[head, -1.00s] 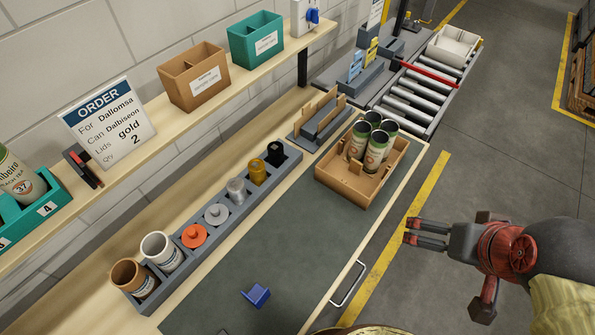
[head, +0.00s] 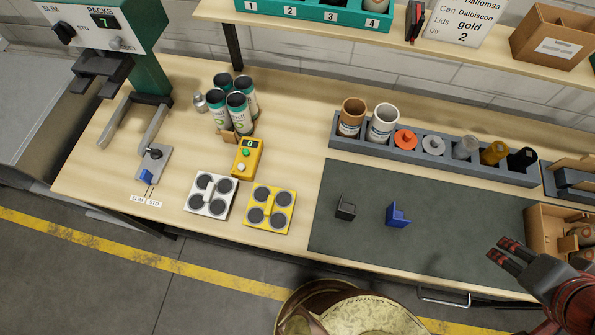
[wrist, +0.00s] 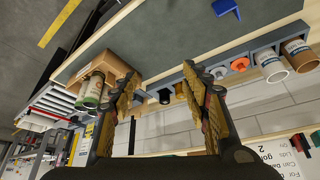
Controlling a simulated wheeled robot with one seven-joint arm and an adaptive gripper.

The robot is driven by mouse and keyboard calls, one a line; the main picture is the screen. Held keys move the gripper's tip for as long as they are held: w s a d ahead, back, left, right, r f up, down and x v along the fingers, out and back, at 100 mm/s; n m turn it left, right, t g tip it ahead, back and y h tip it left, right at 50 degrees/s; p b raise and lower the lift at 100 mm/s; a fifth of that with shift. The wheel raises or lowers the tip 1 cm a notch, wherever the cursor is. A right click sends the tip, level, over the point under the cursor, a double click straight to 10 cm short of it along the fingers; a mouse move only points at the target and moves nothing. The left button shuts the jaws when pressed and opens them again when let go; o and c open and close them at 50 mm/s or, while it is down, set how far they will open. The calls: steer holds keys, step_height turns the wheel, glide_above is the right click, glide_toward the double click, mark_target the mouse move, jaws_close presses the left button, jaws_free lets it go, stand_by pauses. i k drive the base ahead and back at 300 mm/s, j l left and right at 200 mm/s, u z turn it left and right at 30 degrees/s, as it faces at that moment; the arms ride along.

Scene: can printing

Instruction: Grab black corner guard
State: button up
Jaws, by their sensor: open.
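The black corner guard (head: 346,208) stands on the dark mat (head: 440,225), left of the blue corner guard (head: 397,215), with a gap between them. My gripper (head: 507,255) is at the lower right of the head view, well to the right of both guards and near the front edge of the mat. It is open, and nothing is between its fingers. The wrist view shows the open fingers (wrist: 165,85) and the blue guard (wrist: 225,7) at the top edge. I cannot see the black guard in the wrist view.
A grey rack (head: 400,157) with cups, lids and small containers runs behind the mat. A cardboard box (head: 543,232) with cans stands at the right. Yellow (head: 270,209) and white (head: 210,195) four-pad plates, a yellow counter (head: 247,158) and several cans stand to the left.

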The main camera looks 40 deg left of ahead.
mark_target(345, 211)
steer(key=u, duration=1.6)
steer(key=k+j, duration=0.1)
steer(key=j, duration=0.5)
